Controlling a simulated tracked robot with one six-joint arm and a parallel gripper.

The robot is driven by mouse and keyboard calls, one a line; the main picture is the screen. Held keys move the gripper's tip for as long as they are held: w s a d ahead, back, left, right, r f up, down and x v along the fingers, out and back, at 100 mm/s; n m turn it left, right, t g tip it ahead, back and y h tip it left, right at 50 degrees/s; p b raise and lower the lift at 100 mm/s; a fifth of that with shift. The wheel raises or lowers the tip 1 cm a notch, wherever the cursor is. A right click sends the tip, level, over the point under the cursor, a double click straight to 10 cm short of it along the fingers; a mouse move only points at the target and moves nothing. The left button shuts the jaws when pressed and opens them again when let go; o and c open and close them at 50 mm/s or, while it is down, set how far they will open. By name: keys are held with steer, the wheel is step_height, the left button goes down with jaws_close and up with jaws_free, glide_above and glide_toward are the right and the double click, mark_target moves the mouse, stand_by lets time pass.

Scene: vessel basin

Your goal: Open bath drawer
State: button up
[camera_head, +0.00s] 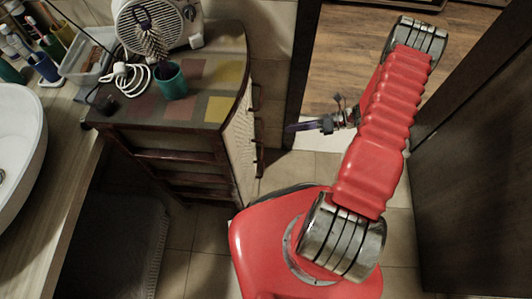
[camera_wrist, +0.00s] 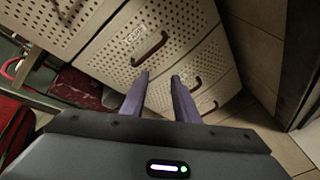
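The bath drawer unit (camera_head: 240,150) stands left of my arm in the head view, its perforated front facing right and seen edge-on. In the wrist view, its pale perforated drawer fronts (camera_wrist: 180,25) fill the upper middle. Curved brown handles show on them: an upper one (camera_wrist: 150,48), a middle one (camera_wrist: 195,83) and a lower one (camera_wrist: 213,106). The drawer fronts look flush. My gripper (camera_wrist: 160,77) has its two purple fingers apart with nothing between them, pointing at the fronts. In the head view my gripper (camera_head: 290,128) is to the right of the unit, apart from it.
On the unit's tiled top (camera_head: 215,110) stand a fan heater (camera_head: 150,25), a teal cup (camera_head: 170,80) with a brush, and a white cord. A counter with a white basin (camera_head: 15,150) is at left. A dark panel (camera_head: 470,180) stands at right. Tiled floor lies between.

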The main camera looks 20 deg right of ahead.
steer(key=s+f+m+t+h, duration=0.1)
steer(key=s+f+m+t, duration=0.2)
steer(key=f+m, duration=0.3)
steer(key=s+a+f+m+t, duration=0.1)
steer(key=s+f+m+t, duration=0.2)
steer(key=f, duration=0.9)
steer(key=m, duration=0.3)
steer(key=shift+s+f+m+t+h, duration=0.3)
steer(key=shift+s+f+t+h, duration=0.05)
steer(key=shift+s+t+h, duration=0.05)
steer(key=shift+w+a, duration=0.1)
steer(key=shift+a, duration=0.05)
steer(key=x, duration=1.3)
steer(key=shift+w+a, duration=0.15)
steer(key=shift+a, duration=0.05)
steer(key=shift+c, duration=0.3)
steer(key=shift+f, duration=0.1)
jaws_close()
